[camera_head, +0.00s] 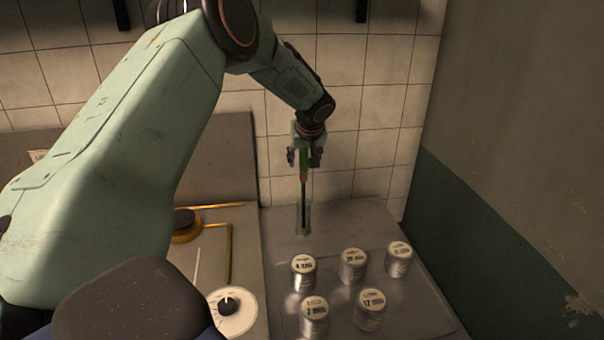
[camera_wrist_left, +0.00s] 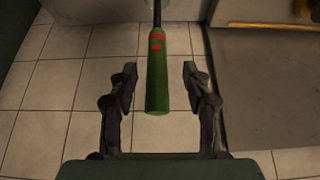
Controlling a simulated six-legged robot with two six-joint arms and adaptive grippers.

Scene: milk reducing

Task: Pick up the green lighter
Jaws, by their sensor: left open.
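The green lighter shows in the left wrist view (camera_wrist_left: 157,85) as a green handle with a red mark and a thin dark rod. In the head view the lighter (camera_head: 304,190) stands upright with its rod down in a clear glass (camera_head: 308,218) at the back of the metal counter. My left gripper (camera_head: 304,160) is open at the lighter's upper end. In the left wrist view its two fingers (camera_wrist_left: 157,78) are on either side of the handle, with a gap on both sides. My right gripper is not in view.
Several metal cans (camera_head: 352,262) with labelled lids stand on the counter (camera_head: 285,285) in front of the glass. A stove with a burner (camera_head: 185,224) and a white knob (camera_head: 232,310) is at the left. A tiled wall (camera_head: 385,120) is close behind, and a green-grey wall (camera_head: 500,230) is at the right.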

